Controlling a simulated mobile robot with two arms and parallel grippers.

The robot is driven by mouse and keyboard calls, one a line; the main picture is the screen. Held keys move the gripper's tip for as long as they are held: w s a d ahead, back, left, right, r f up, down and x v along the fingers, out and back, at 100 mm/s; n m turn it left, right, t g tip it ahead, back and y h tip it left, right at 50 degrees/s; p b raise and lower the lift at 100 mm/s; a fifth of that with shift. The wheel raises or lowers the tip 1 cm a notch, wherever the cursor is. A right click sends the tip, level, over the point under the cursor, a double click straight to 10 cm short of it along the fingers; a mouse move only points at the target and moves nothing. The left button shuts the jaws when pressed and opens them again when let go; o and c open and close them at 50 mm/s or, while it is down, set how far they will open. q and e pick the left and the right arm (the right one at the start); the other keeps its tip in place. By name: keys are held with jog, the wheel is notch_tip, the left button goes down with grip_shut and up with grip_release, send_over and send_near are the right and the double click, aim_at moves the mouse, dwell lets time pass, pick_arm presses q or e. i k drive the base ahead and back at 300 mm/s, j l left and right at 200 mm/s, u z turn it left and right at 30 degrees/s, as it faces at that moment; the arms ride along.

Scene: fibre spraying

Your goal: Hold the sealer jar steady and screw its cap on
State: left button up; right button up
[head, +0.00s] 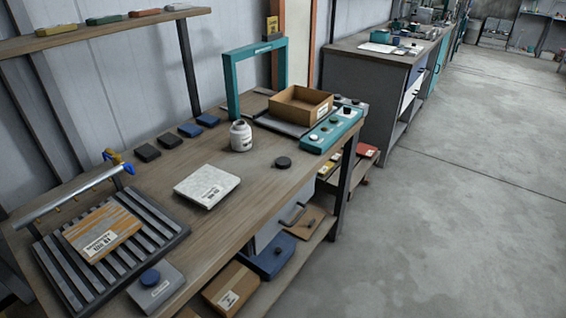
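A white jar (241,137) with a printed label stands upright on the wooden workbench, left of the cardboard box. Its narrower top looks pale; whether that is a bare neck cannot be told. A small dark round disc, which looks like a cap (283,162), lies flat on the bench to the right of the jar, apart from it and near the front edge. Neither of my grippers shows in the head view.
A slatted rack (165,236) holds a striped board at front left. A teal frame (232,83), an open cardboard box (300,104) and a teal control panel (332,130) stand at the right end. Bare wood surrounds the jar.

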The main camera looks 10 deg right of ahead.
aim_at(239, 133)
jog(key=l+u, duration=0.1)
jog(key=u, duration=0.65)
jog(key=l+u, duration=0.35)
jog(key=l, duration=0.15)
jog(key=k+l+u, duration=0.1)
jog(key=l+u, duration=0.3)
jog(key=k+l+u, duration=0.15)
jog(key=l+u, duration=0.2)
jog(key=l, duration=0.15)
jog(key=k+l, duration=0.2)
jog(key=l, duration=0.2)
jog(key=k+l, duration=0.15)
jog(key=l, duration=0.25)
jog(key=k+l+u, duration=0.1)
jog(key=l, duration=0.35)
jog(key=k, duration=0.1)
